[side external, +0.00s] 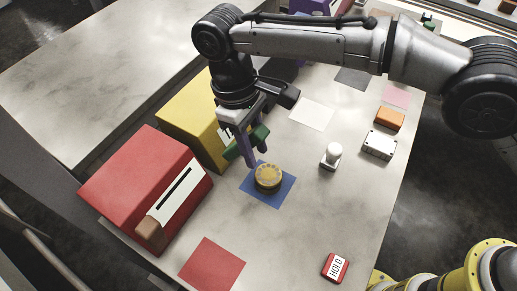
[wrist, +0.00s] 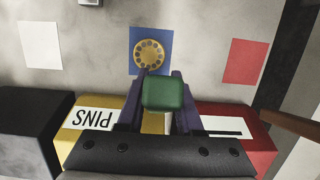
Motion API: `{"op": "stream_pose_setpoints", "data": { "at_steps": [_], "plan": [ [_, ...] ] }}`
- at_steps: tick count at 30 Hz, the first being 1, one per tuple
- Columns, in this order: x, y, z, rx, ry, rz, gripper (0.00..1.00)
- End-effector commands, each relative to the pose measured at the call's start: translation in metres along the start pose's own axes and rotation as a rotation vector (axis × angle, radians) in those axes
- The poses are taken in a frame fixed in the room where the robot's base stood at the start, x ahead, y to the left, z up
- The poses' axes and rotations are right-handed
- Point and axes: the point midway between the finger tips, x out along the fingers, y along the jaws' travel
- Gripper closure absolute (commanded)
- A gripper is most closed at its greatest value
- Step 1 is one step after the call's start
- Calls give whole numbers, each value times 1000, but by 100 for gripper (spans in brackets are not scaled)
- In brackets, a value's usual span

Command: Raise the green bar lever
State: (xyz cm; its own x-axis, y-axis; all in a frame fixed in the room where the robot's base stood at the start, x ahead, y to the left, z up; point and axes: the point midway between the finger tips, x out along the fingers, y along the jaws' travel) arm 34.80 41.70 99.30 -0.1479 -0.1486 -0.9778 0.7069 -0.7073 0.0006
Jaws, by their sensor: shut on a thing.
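The green bar lever (side external: 258,134) is in front of the yellow box (side external: 187,108). In the wrist view the green bar (wrist: 164,93) sits between the two purple fingers. My gripper (side external: 240,150) is shut on it, with the fingers pointing down. My gripper also shows in the wrist view (wrist: 162,80). The fingers and wrist hide most of the box's front, and I cannot tell how high in its travel the lever stands. The yellow box's white label (wrist: 93,122) reads PINS.
A red box (side external: 135,185) with a brown handle (side external: 149,230) stands left. A gold dial disc (side external: 268,176) on a blue square (side external: 259,198) lies just ahead of the fingers. A white knob (side external: 332,154) and red HOLD block (side external: 335,267) are right. The tabletop between is clear.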

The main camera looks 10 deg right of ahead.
Motion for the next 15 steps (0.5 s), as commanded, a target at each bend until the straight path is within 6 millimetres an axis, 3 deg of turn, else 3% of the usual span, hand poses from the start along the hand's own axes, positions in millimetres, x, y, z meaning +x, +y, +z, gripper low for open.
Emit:
{"op": "stream_pose_setpoints", "data": {
  "at_steps": [15],
  "plan": [
    [-6,0,-4,-1,-46,-2,100]
  ]
}}
